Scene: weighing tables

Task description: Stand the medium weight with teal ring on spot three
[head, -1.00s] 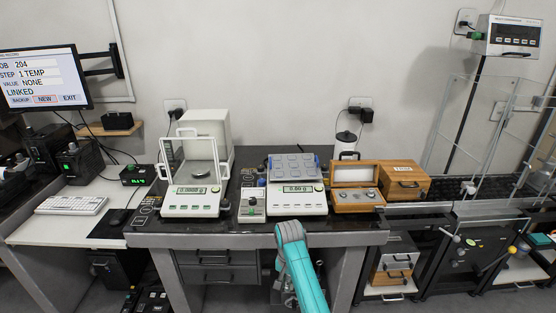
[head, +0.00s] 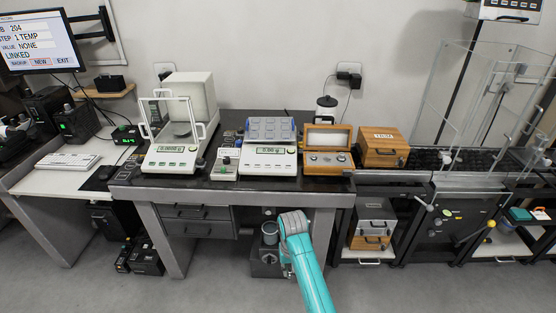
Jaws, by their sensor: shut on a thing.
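My teal arm (head: 308,265) rises from the bottom in front of the weighing table, its grey end joint just below the table's front edge. My gripper does not show clearly; the arm hides it, and I cannot see what it holds. No weight with a teal ring can be made out. An open wooden case (head: 327,170) on the table's right holds small round metal pieces, too small to tell apart. A blue-grey tray (head: 290,122) with several pale squares sits on the middle balance (head: 268,161); no spot numbers are readable.
A glass-shielded balance (head: 170,158) stands at left, a small control box (head: 224,165) beside the middle balance. A closed wooden box (head: 381,150) stands at right. A grey cylinder (head: 270,232) on a dark unit is below the table. A monitor (head: 40,45) is far left.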

